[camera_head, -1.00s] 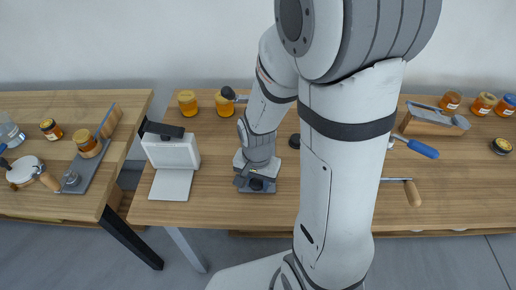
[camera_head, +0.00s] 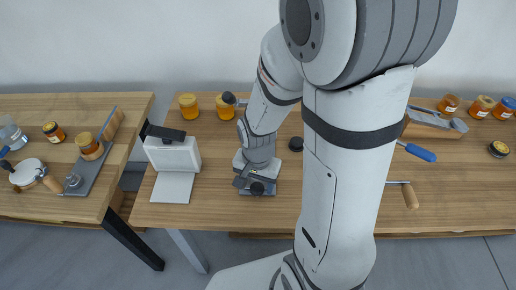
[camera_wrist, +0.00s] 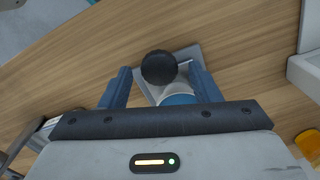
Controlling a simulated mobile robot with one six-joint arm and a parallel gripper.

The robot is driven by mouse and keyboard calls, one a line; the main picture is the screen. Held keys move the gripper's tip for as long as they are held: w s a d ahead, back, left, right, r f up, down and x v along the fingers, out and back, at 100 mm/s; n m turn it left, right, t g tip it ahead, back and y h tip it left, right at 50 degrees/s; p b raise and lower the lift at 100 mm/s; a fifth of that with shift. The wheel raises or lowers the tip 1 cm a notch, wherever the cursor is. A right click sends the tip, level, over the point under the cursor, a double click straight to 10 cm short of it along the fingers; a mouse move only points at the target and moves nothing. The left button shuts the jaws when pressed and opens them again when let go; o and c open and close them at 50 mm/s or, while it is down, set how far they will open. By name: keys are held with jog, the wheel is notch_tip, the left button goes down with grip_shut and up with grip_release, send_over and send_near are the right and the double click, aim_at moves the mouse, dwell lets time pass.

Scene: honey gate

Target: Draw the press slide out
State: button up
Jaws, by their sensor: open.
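A black round knob (camera_wrist: 158,67) shows in the wrist view, in front of a grey plate (camera_wrist: 194,52) on the wooden table. A pale part with a blue face (camera_wrist: 178,98) sits just below the knob, partly hidden by my gripper body. My gripper (camera_wrist: 160,84) is open, with one blue finger on each side of the knob; I cannot tell whether they touch it. In the head view the knob (camera_head: 257,188) shows at the front of a small grey press (camera_head: 268,163) near the table's front edge. My gripper and wrist hide most of the press.
Two honey jars (camera_head: 188,106) stand behind. A blue-handled tool (camera_head: 420,152) and a wooden-handled tool (camera_head: 410,196) lie to the right. A gap separates the left table (camera_head: 60,214).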

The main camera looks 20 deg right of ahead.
jog(key=shift+r+p, duration=1.85)
jog(key=shift+r, duration=0.75)
jog(key=s+d+r+n+t, duration=0.1)
jog(key=s+r+n, duration=0.1)
jog(key=r, duration=0.6)
jog(key=s+d+r+n+t, duration=0.1)
jog(key=s+r+n+t, duration=0.1)
jog(key=r+n, duration=0.3)
jog(key=v, duration=0.4)
jog(key=shift+d+r, duration=0.25)
jog(key=shift+d, duration=0.1)
